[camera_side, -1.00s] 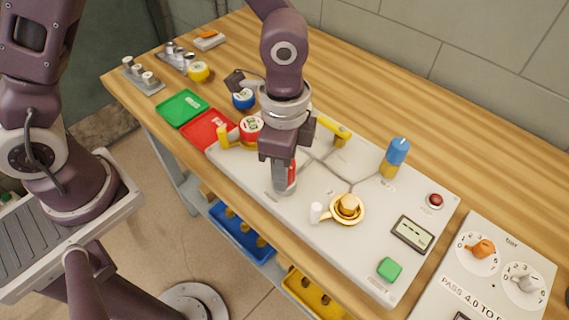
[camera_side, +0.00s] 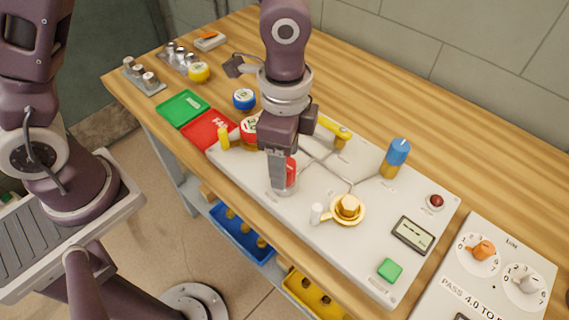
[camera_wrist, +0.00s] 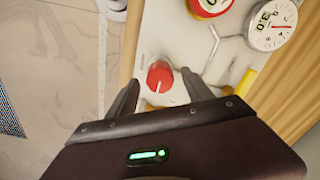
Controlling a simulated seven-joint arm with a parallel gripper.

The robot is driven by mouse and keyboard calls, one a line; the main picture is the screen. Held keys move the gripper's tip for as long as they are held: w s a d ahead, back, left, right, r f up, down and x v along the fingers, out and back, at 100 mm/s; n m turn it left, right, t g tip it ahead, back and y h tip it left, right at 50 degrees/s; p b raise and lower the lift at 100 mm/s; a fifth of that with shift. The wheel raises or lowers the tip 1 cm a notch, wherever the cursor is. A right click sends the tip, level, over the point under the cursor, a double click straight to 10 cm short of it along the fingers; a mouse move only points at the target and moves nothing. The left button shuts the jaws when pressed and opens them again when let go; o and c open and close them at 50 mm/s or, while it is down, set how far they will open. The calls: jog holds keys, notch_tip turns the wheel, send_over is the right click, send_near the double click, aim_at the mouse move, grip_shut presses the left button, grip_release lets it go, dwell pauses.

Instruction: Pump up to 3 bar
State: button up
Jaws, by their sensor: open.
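My gripper (camera_wrist: 160,95) is open over the white panel (camera_side: 225,158), its two fingers on either side of a round red knob (camera_wrist: 160,77). In the side view the red knob (camera_side: 291,172) shows partly behind a finger, and I cannot tell whether the fingers touch it. A white dial gauge (camera_wrist: 272,22) with a red needle and a small digital window is at the wrist view's top right. Its digits are upside down and too small to read surely. A red-rimmed gauge (camera_side: 249,128) is partly hidden by my gripper.
On the panel are a brass valve (camera_side: 348,206) with a white-knobbed handle, a blue-topped post (camera_side: 397,152), a yellow lever (camera_side: 333,128), a display (camera_side: 412,235), a green button (camera_side: 390,269) and a red button (camera_side: 435,201). Green (camera_side: 182,107) and red (camera_side: 205,130) trays lie left.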

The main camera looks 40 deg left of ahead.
notch_tip(320, 180, up, 4)
jog(key=shift+r, duration=0.25)
jog(key=shift+a+r, duration=0.15)
jog(key=s+a+r+n+t, duration=0.35)
jog(key=a+r+n, duration=0.25)
jog(key=a+r, duration=0.35)
jog(key=s+a+r+n+t, duration=0.2)
jog(key=s+a+n, duration=0.4)
jog(key=s, duration=0.3)
jog(key=shift+s+n, duration=0.2)
jog(key=shift+n, duration=0.1)
jog(key=shift+c, duration=0.2)
dwell(3.5)
